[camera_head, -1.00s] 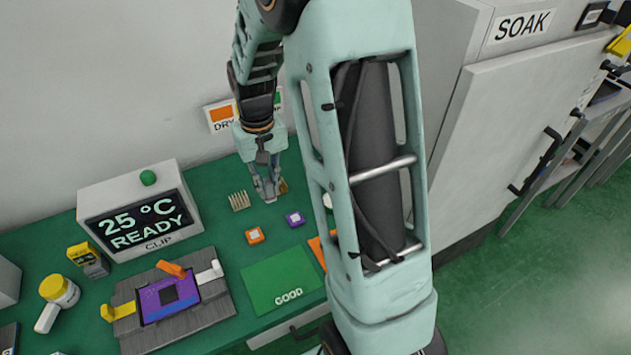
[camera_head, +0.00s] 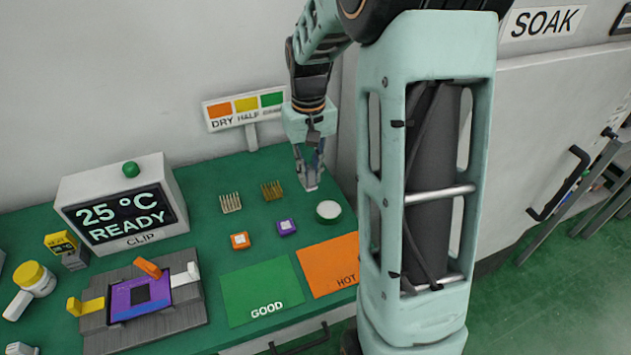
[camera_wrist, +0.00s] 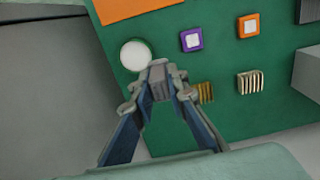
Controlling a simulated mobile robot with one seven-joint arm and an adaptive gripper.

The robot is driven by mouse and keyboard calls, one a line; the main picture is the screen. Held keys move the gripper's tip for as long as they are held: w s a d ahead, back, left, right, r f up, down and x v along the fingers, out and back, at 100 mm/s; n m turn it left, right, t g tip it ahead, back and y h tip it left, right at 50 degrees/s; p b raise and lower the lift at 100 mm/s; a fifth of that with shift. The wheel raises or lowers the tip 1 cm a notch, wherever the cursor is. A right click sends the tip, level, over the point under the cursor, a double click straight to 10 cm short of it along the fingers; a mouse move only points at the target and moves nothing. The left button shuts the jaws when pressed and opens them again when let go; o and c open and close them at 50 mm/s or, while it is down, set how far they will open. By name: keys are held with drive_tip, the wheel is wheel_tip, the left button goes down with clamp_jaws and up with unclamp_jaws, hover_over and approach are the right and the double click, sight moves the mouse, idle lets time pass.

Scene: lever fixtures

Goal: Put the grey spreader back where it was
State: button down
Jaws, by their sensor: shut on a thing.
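My gripper (camera_head: 310,182) is shut on a small grey block, which I take to be the grey spreader (camera_wrist: 158,82). The spreader sits between the fingertips in the wrist view and is partly hidden by them. In the head view my gripper is over the back right of the green bench, right of the brass finned heat sink (camera_head: 272,190) and just behind the white round pot (camera_head: 328,209). I cannot tell whether the spreader touches the bench. A silver finned heat sink (camera_head: 231,203) stands left of the brass one.
An orange chip (camera_head: 240,241) and a purple chip (camera_head: 287,227) lie in front of the heat sinks. The GOOD mat (camera_head: 262,290) and HOT mat (camera_head: 330,264) lie nearer. The clip fixture (camera_head: 140,302) and display box (camera_head: 122,210) stand left. A colour sign (camera_head: 245,108) stands behind.

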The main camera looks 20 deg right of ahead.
drive_tip(key=w+d+f, duration=0.1)
drive_tip(key=w+f, duration=0.2)
drive_tip(key=w, duration=0.1)
drive_tip(key=w+d+f+p, duration=0.1)
drive_tip(key=w+d+f, duration=0.1)
drive_tip(key=w+f, duration=0.1)
drive_tip(key=w+d+f+p, duration=0.1)
drive_tip(key=w+d+f, duration=0.1)
drive_tip(key=w, duration=0.3)
drive_tip(key=shift+f, duration=0.45)
drive_tip(key=shift+w+d+f, duration=0.1)
drive_tip(key=shift+w+f, duration=0.2)
drive_tip(key=shift+f, duration=1.7)
drive_tip(key=shift+f, duration=0.1)
drive_tip(key=shift+f, duration=0.15)
drive_tip(key=c, duration=1.9)
unclamp_jaws()
